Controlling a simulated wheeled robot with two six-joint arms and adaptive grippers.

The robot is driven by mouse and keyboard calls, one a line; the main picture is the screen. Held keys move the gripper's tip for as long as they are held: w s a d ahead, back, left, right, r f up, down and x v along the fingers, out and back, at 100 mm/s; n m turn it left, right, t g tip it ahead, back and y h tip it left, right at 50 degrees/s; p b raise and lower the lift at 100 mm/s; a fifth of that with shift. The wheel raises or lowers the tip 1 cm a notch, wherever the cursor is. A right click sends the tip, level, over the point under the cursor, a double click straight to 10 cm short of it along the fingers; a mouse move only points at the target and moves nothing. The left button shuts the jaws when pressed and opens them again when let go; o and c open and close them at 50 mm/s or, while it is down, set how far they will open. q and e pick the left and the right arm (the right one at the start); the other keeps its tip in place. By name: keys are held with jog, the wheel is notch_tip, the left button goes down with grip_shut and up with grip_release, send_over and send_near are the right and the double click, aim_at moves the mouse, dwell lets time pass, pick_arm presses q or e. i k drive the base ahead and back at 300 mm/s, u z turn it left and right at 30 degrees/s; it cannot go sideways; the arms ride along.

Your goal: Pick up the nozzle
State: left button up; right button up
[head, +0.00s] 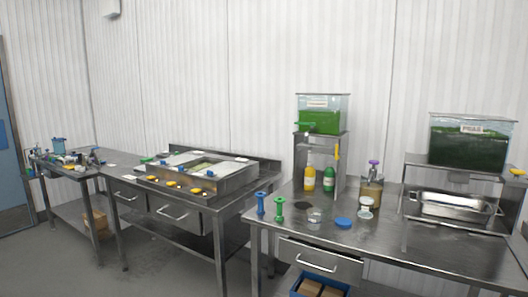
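I cannot tell for sure which thing is the nozzle. A blue spool-shaped piece (262,203) and a green spool-shaped piece (279,210) stand upright at the left end of the right steel table (410,232). A green tap-like fitting (305,127) sticks out to the left from the clear tank of green liquid (320,122) on a raised metal stand. A jar with a purple top (372,185) stands further right on the table. Neither of my grippers is in view.
A yellow bottle (309,178), a green bottle (328,179), a small clear cup (314,215) and a blue lid (343,223) stand on the table. A steel shelf with a second tank (469,143) is at right. A basin counter (205,178) is at left. Floor shows at lower left.

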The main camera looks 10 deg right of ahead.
aim_at(260, 196)
jog(key=u, duration=0.5)
jog(key=i, duration=1.9)
jog(key=z, duration=1.3)
jog(key=i, duration=0.35)
jog(key=z, duration=0.4)
jog(key=k, duration=0.45)
jog(key=z, duration=1.95)
jog(key=i, duration=1)
jog(key=u, duration=1.9)
